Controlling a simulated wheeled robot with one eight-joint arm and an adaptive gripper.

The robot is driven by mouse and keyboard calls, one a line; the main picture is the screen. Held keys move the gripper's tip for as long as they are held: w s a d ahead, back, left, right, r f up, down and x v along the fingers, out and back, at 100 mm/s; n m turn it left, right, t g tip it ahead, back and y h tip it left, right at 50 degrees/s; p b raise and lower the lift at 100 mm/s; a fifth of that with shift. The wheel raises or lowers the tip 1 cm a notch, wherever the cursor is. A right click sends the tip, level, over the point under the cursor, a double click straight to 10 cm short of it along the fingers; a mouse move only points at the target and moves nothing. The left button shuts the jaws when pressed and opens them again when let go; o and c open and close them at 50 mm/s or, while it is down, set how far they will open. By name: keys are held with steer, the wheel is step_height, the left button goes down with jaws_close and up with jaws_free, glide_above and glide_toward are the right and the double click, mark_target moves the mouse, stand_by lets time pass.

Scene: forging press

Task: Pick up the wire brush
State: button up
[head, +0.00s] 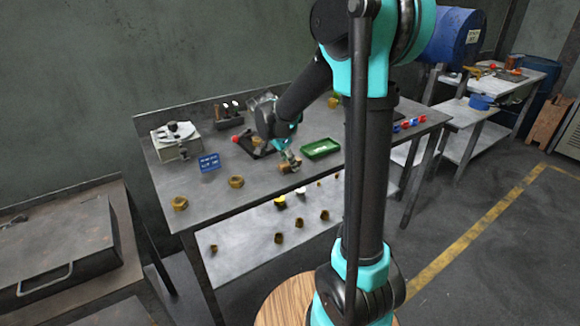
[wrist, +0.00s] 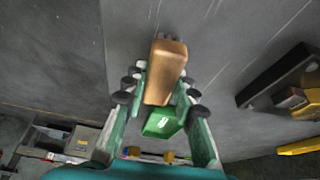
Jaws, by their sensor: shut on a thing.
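The wire brush (wrist: 166,72) appears as a tan-brown block between the two teal fingers of my gripper (wrist: 161,85) in the wrist view. Some dark bits show at its far end. In the head view my gripper (head: 291,160) is over the front half of the grey steel table, left of the green tray. The brush (head: 285,168) shows there as a small brown piece at the fingertips. My gripper is shut on it. Whether the brush touches the tabletop or is just above it, I cannot tell.
The green tray (head: 320,149) lies close to the right of my gripper. A dark holder (head: 255,146) is behind. The table's front edge is near.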

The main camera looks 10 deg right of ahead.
steer(key=shift+r, duration=0.1)
jaws_close()
step_height(320, 180, up, 20)
stand_by(0.3)
